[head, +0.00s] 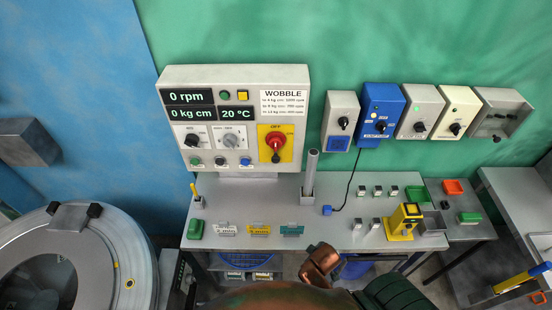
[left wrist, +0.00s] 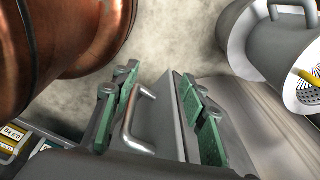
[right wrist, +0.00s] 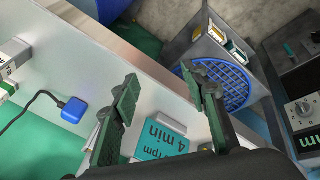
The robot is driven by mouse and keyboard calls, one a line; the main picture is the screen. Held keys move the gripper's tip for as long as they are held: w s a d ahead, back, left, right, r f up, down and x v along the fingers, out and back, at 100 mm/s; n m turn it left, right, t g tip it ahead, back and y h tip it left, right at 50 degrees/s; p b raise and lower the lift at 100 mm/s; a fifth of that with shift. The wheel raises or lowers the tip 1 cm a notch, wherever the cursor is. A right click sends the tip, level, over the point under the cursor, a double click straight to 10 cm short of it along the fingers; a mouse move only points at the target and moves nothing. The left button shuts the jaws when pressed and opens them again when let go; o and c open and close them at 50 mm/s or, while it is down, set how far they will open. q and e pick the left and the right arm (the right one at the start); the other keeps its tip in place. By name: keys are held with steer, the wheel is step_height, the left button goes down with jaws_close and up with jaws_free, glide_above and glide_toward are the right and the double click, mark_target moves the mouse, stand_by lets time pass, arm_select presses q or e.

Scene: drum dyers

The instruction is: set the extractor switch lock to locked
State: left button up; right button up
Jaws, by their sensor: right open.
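On the control panel (head: 238,118) in the head view, a red rotary knob (head: 275,141) sits on a yellow plate marked OFF. To its right hang several wall boxes with black knobs: a grey one (head: 341,108), a blue one (head: 383,100) and others. I cannot read which carries the extractor switch lock. My right gripper (right wrist: 160,80) is open and empty above the bench, over a teal card (right wrist: 160,144). My left gripper (left wrist: 155,80) has its fingers apart, with a grey part with a metal handle (left wrist: 130,115) seen between them; contact is unclear. Neither gripper is near the panel.
The bench (head: 240,208) holds a grey post (head: 310,173), small cards, a yellow device (head: 404,220) and a blue plug (head: 327,210) on a cord. A round drum machine (head: 120,255) stands at left. A blue basket (right wrist: 220,84) is below the bench.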

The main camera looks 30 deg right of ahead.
steer(key=w+d+r+n+t+h+p, duration=0.1)
steer(key=w+d+r+n+t+h, duration=0.2)
steer(key=w+r+n, duration=0.55)
steer(key=n+t+h, duration=0.4)
steer(key=n+t, duration=0.4)
steer(key=n, duration=1.3)
glide_toward(276, 162)
steer(key=x, duration=0.4)
steer(key=p+x, duration=0.1)
steer(key=x, duration=0.6)
steer(key=shift+r, duration=0.1)
steer(key=shift+c, duration=0.5)
jaws_close()
